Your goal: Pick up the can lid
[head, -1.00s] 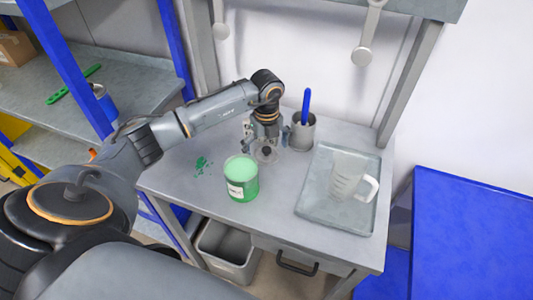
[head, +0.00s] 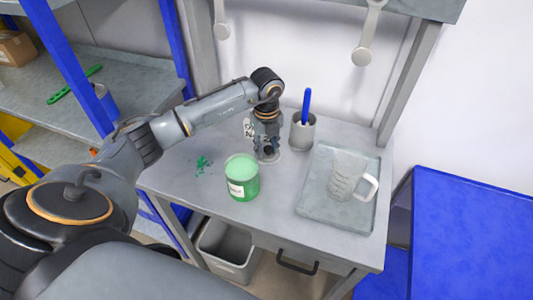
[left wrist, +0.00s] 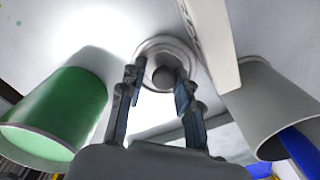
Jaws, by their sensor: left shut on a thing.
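The can lid (head: 272,160) is a round grey disc on the table behind the green can, mostly hidden by my gripper in the head view. In the left wrist view the lid (left wrist: 150,46) shows as a pale ring with a round knob in its middle. My left gripper (head: 267,152) points down at it; in the left wrist view the two fingers (left wrist: 159,75) are shut on the knob. The lid appears still at table level. The open green can (head: 243,180) of light green paint stands just in front, also in the left wrist view (left wrist: 70,110). My right gripper is out of view.
A grey cup (head: 302,134) with a blue-handled tool stands right of the gripper. A metal tray (head: 312,212) holding a clear jug (head: 346,178) lies further right. Green splatter (head: 203,163) marks the left tabletop. A white card (head: 249,128) stands behind the gripper.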

